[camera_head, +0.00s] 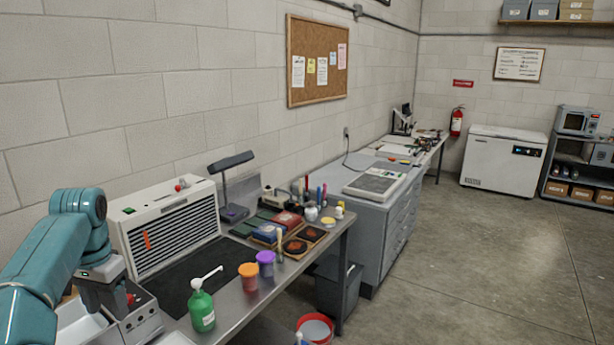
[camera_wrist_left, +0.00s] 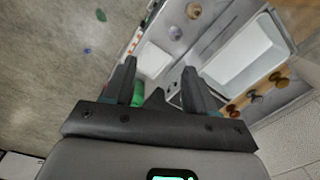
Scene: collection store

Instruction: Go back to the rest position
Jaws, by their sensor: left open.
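My left gripper (camera_head: 108,298) is at the lower left of the head view, at the end of my teal arm. It is above the near end of the metal bench, close to a grey metal box (camera_head: 142,326) and a white tray (camera_head: 80,328). In the left wrist view the two dark fingers of the left gripper (camera_wrist_left: 159,72) are apart, with nothing held between them. The white tray (camera_wrist_left: 248,52) lies to their right there. My right gripper is in neither view.
A green pump bottle (camera_head: 201,308) stands on the bench right of the gripper, with orange (camera_head: 248,277) and purple (camera_head: 265,263) pots beyond it. A white slatted unit (camera_head: 168,232) stands behind. A red bucket (camera_head: 315,328) is on the floor. Open floor (camera_head: 480,270) lies to the right.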

